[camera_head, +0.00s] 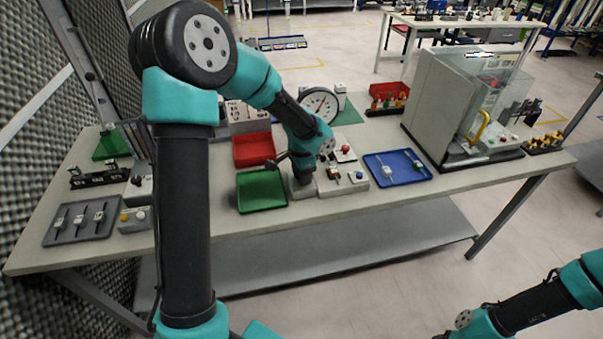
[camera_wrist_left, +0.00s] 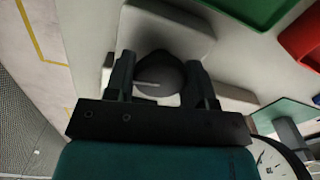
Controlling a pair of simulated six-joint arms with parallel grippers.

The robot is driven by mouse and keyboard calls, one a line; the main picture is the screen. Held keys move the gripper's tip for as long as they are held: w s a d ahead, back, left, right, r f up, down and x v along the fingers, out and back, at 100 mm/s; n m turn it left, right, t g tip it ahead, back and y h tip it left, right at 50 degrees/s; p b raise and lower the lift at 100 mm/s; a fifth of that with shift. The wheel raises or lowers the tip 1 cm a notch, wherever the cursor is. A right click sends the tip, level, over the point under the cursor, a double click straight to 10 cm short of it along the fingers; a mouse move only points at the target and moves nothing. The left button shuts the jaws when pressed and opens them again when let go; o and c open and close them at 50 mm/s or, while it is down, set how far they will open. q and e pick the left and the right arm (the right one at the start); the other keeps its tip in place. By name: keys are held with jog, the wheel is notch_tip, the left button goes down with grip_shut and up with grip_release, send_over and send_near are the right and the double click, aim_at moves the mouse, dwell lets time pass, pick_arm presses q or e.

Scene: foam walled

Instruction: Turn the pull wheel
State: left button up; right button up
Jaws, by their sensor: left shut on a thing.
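My left gripper (camera_head: 301,172) reaches down over the workbench to a small grey fixture (camera_head: 302,190) near the front edge. In the left wrist view, the two dark fingers of the left gripper (camera_wrist_left: 163,85) stand on either side of a dark round wheel (camera_wrist_left: 158,72) and are shut on it. The wheel sits on a pale grey block (camera_wrist_left: 165,30). In the head view the arm and gripper hide the wheel.
Beside the fixture are a green tray (camera_head: 262,190), a red bin (camera_head: 254,149), a blue tray (camera_head: 397,166) and a round dial gauge (camera_head: 320,102). A machine with a clear cover (camera_head: 470,105) stands to the right. A grey tray (camera_head: 80,219) lies at the left.

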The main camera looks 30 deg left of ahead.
pick_arm(q)
jog(key=o, duration=0.9)
jog(key=shift+r, duration=0.1)
notch_tip(320, 180, up, 17)
jog(key=shift+r, duration=0.15)
dwell(0.5)
notch_tip(320, 180, down, 16)
jog(key=shift+r, duration=0.15)
dwell(0.6)
jog(key=shift+r, duration=0.15)
